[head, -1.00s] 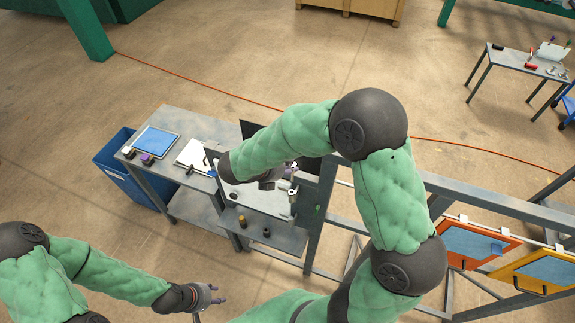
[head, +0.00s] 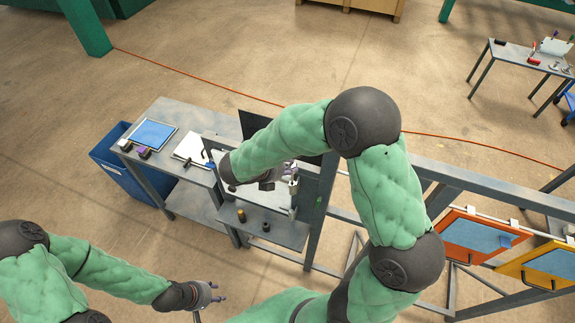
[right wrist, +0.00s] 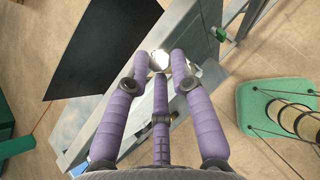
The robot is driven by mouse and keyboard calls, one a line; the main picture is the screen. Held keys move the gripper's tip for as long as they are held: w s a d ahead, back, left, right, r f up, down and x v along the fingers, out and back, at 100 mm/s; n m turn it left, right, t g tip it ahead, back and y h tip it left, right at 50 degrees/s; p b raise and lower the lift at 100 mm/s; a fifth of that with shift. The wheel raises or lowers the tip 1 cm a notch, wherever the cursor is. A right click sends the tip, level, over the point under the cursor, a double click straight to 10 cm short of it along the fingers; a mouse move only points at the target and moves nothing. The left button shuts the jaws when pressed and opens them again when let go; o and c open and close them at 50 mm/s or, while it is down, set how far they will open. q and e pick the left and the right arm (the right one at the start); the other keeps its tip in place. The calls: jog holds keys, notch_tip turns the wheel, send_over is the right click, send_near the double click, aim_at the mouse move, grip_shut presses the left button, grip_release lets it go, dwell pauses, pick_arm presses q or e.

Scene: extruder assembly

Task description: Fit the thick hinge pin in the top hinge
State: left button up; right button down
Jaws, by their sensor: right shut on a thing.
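My right gripper (head: 281,175) is at the upright grey frame of the workstation, partly hidden by its own arm in the head view. In the right wrist view its purple fingers (right wrist: 159,66) close around a small, bright round end, which looks like the thick hinge pin (right wrist: 158,59). A pale upright fitting (head: 293,186), perhaps the top hinge, shows just beside the gripper in the head view. I cannot tell whether the pin is inside the hinge. My left gripper (head: 213,293) hangs at the lower left, away from the frame, with its fingers apart and empty.
A grey workbench (head: 180,107) carries a blue-topped tray (head: 154,134) and small parts. A lower shelf (head: 285,233) holds a yellow-and-black piece and a dark one. A black panel (right wrist: 105,45) stands near the right gripper. Orange and yellow framed panels (head: 475,240) hang at the right.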

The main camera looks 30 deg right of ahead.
jog(key=shift+f, duration=0.2)
dwell(0.4)
jog(key=shift+f+b, duration=2.55)
jog(key=shift+f, duration=0.45)
jog(key=c, duration=1)
grip_release()
jog(key=shift+r, duration=0.1)
jog(key=v, duration=1.2)
